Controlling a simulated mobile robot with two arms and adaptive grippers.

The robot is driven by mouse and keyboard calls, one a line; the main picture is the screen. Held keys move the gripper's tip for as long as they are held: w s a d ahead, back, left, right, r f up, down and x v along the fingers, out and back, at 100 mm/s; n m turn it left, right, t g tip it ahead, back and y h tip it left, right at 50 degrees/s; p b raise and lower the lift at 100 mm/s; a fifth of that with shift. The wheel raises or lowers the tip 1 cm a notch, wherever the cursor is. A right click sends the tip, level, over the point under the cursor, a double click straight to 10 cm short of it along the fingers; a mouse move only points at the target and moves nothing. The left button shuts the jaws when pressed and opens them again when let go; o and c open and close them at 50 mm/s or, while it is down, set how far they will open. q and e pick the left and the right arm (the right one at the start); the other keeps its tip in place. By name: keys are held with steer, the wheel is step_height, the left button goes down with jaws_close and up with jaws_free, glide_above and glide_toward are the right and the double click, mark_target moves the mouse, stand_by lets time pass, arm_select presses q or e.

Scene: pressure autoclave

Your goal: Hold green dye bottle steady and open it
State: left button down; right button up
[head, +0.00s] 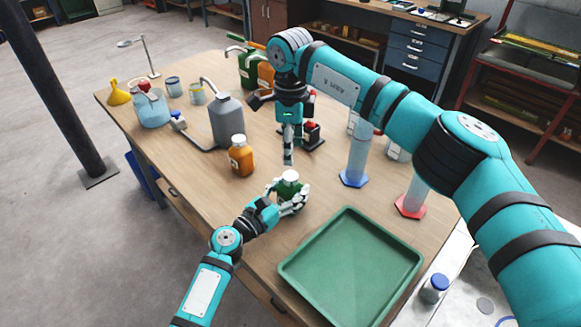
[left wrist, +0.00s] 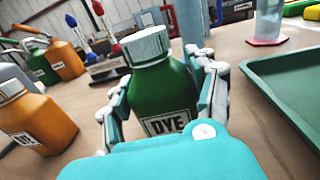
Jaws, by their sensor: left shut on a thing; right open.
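The green dye bottle (head: 291,190) stands upright on the wooden table near the front edge. Its white cap (head: 290,176) is on it. In the left wrist view the bottle (left wrist: 160,95) shows a "DYE" label, and its ribbed white cap (left wrist: 147,45) is in place. My left gripper (head: 287,197) is shut around the bottle's body, one finger on each side. My right gripper (head: 288,156) is open and points down above the cap, apart from it. The right gripper does not clearly show in the left wrist view.
An orange bottle with a white cap (head: 240,157) stands left of the green one. A green tray (head: 345,268) lies to the right. Bare table lies between the orange bottle and the front edge.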

mark_target(291, 175)
steer(key=m, duration=0.3)
steer(key=shift+m, duration=0.4)
steer(key=m, duration=0.8)
steer(key=shift+m, duration=0.3)
steer(key=m, duration=1.2)
steer(key=shift+m, duration=0.3)
steer(key=m, duration=0.9)
steer(key=shift+f, duration=4)
